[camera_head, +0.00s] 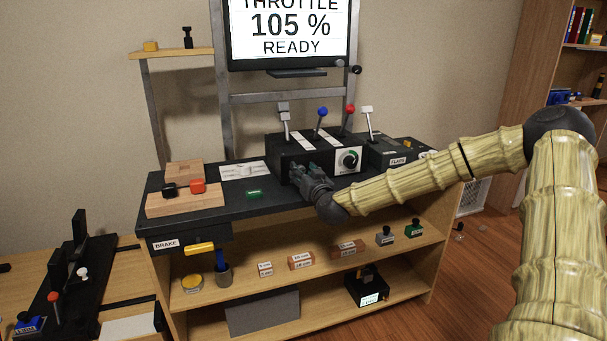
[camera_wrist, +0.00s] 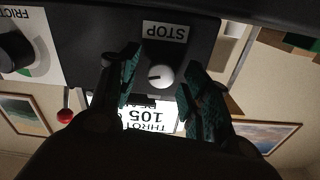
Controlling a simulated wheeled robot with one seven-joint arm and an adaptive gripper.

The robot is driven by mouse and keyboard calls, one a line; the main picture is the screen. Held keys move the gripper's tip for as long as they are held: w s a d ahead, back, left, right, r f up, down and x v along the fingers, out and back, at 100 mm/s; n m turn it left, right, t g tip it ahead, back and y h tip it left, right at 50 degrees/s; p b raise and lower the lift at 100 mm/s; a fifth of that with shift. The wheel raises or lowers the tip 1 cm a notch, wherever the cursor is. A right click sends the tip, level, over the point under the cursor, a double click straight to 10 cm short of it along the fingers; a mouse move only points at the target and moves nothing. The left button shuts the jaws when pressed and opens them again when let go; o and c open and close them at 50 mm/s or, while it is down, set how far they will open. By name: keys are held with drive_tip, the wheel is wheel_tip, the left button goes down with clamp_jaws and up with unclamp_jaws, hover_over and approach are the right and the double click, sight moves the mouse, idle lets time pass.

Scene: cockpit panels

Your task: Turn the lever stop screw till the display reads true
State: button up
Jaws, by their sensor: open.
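The display (camera_head: 290,25) on the frame above the console reads "THROTTLE 105 %" and "READY". The throttle box (camera_head: 285,157) carries several levers. In the wrist view, which is upside down, the stop screw shows as a small round white knob (camera_wrist: 161,77) with a dark pointer line, next to a "STOP" label (camera_wrist: 165,32). My gripper (camera_head: 298,171) is at the left part of the box's front face and hides the screw from the head camera. In the wrist view my gripper (camera_wrist: 162,62) is open, with one teal-padded finger on each side of the knob. I cannot tell whether either finger touches it.
A friction knob (camera_head: 349,159) sits on the same face, right of my gripper; it also shows in the wrist view (camera_wrist: 14,50). Levers with blue (camera_head: 322,112) and red (camera_head: 350,109) knobs rise above. A wooden block set (camera_head: 185,198) lies on the desk (camera_head: 235,200) at left.

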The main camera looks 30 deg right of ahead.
drive_tip(key=c, duration=1)
drive_tip(key=shift+c, duration=0.2)
drive_tip(key=shift+m, duration=0.4)
drive_tip(key=m+b, duration=0.1)
drive_tip(key=m, duration=0.4)
drive_tip(key=shift+f+m, duration=0.1)
drive_tip(key=shift+m, duration=0.2)
drive_tip(key=m+b, duration=0.1)
drive_tip(key=m, duration=0.2)
drive_tip(key=shift+d+m, duration=0.1)
drive_tip(key=shift+m, duration=0.2)
drive_tip(key=shift+m+b, duration=0.65)
drive_tip(key=shift+m, duration=0.85)
